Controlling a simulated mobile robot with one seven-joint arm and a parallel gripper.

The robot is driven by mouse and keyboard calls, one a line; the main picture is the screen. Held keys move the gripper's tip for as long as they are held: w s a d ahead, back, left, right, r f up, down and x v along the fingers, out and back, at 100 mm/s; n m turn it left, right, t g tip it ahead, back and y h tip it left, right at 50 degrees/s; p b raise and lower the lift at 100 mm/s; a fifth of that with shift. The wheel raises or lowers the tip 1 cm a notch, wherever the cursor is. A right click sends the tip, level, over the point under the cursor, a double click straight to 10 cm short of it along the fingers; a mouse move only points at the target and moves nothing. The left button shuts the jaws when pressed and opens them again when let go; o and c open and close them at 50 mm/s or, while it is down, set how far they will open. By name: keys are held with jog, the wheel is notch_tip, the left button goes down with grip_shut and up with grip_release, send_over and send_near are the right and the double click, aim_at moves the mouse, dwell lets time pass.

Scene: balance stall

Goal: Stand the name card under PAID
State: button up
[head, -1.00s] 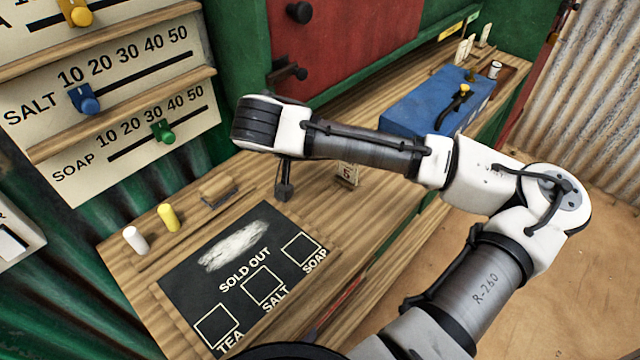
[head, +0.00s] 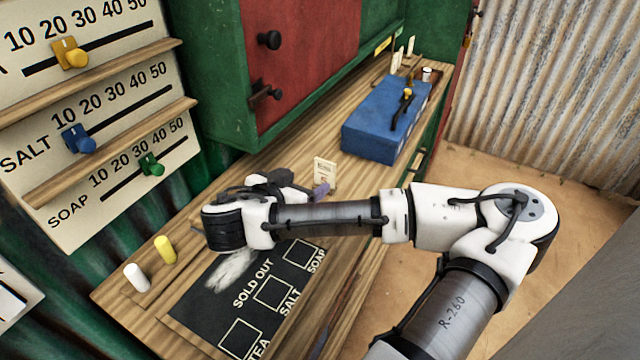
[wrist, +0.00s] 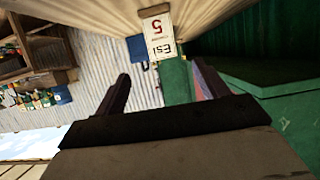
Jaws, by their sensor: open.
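The name card (head: 325,172) is a small cream card standing upright on the wooden counter, in front of the blue box. In the wrist view the card (wrist: 158,35) appears upside down, reading "Esi" with a red 5. My gripper (head: 316,190) is low over the counter just below the card in the head view, partly hidden by my arm. In the wrist view my open gripper (wrist: 162,72) has the card beyond its fingertips, roughly between them, apart from it. A yellow label (head: 382,45) shows at the far ledge; its lettering is too small to read as PAID.
A blue box (head: 372,135) with a black-and-yellow handle stands on the counter. Several small cards (head: 397,60) stand at the far end. The red cabinet door (head: 305,75) overhangs the counter.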

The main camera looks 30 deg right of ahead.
aim_at(324, 168)
jog(key=p+x, duration=0.1)
jog(key=x, duration=0.5)
jog(key=shift+w+d+f, duration=0.1)
jog(key=shift+d, duration=0.1)
jog(key=shift+w+d+p, duration=0.35)
jog(key=shift+d+p, duration=0.15)
jog(key=shift+p, duration=0.25)
jog(key=p+x, duration=0.1)
jog(key=x, duration=0.2)
jog(key=shift+w+f, duration=0.15)
jog(key=shift+w+d+f, duration=0.15)
jog(key=shift+d+f, duration=0.15)
jog(key=c, duration=1.2)
jog(key=shift+o, duration=0.2)
jog(key=shift+r, duration=0.1)
notch_tip(324, 168, up, 10)
jog(key=shift+f+b, duration=0.1)
jog(key=shift+b, duration=0.85)
